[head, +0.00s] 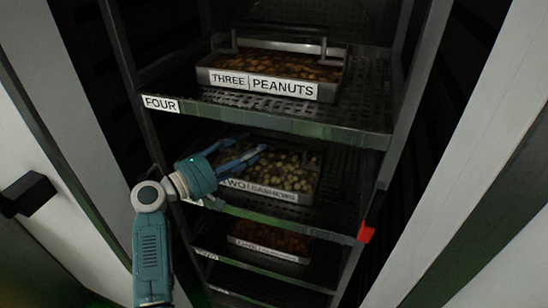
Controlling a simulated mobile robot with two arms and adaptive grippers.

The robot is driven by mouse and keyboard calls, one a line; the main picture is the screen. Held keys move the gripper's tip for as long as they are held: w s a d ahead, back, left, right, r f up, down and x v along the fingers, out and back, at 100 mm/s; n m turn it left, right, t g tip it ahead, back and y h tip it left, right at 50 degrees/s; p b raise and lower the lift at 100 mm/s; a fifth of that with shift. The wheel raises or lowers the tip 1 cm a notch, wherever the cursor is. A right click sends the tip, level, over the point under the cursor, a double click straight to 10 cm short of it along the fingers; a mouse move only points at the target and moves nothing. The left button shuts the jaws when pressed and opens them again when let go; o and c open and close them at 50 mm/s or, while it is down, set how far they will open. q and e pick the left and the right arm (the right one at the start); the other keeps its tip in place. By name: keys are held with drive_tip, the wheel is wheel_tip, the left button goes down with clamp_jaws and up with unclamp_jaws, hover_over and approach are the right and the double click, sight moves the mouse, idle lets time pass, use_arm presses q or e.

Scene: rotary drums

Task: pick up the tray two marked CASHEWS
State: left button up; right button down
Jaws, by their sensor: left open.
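The tray marked TWO CASHEWS (285,197) sits on the middle shelf of a dark rack, filled with pale nuts. Its label faces me, and its left part is partly covered by my gripper. My left gripper (252,157) reaches in from the left over the left side of this tray. Its blue fingers are open and point right across the nuts. I cannot tell whether the fingers touch the tray. My right gripper does not show.
A tray marked THREE PEANUTS (316,91) stands on the shelf above, whose edge (290,126) carries a FOUR label. Another labelled tray (268,252) sits below. Rack posts stand on both sides, with a red piece (366,232) on the right one.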

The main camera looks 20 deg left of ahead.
sight(267, 139)
use_arm(q)
drive_tip(key=shift+x, duration=0.8)
drive_tip(key=p+x, duration=0.3)
drive_tip(key=x, duration=0.2)
drive_tip(key=shift+w, duration=0.2)
drive_tip(key=shift+w+d+f, duration=0.1)
drive_tip(key=shift+w, duration=0.05)
drive_tip(key=shift+c, duration=0.7)
clamp_jaws()
drive_tip(key=shift+r, duration=0.2)
drive_tip(key=shift+w, duration=0.1)
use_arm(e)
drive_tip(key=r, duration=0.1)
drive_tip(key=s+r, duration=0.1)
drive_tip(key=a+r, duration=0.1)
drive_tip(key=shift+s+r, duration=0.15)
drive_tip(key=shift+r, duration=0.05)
